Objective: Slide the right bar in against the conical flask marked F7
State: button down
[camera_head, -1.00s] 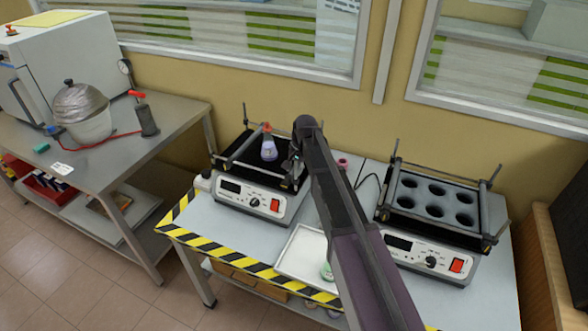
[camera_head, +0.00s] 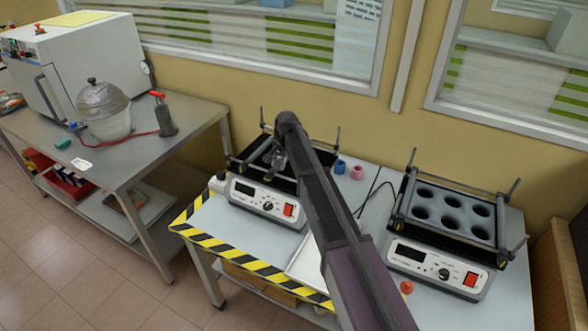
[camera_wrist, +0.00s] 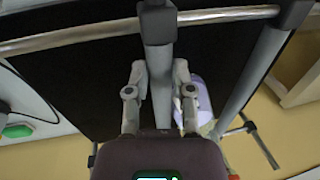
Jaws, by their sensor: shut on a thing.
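The left shaker (camera_head: 268,205) has a dark platform with bars across it. In the wrist view, my gripper (camera_wrist: 158,85) has one finger on each side of a grey bar (camera_wrist: 160,62), which runs down from a clamp on a metal rod. The gripper is shut on this bar, taken to be the right bar. A pale lavender conical flask (camera_wrist: 196,100) shows just right of the right finger, partly covered by it. Its mark cannot be read, and whether the bar touches it is unclear. In the head view my gripper (camera_head: 277,158) is over the platform, and the flask is hidden.
Another grey bar (camera_wrist: 252,78) runs past the flask's right side in the wrist view. The right shaker (camera_head: 440,250) has a block with several empty holes. Blue (camera_head: 340,167) and pink (camera_head: 357,172) rings lie behind. A white tray (camera_head: 306,262) is at the front.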

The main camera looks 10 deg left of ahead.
jog(key=shift+w+a, duration=0.3)
jog(key=shift+a, duration=0.45)
jog(key=shift+w+a, duration=0.25)
jog(key=shift+a, duration=0.5)
jog(key=shift+c, duration=2.4)
grip_release()
jog(key=shift+r, duration=0.1)
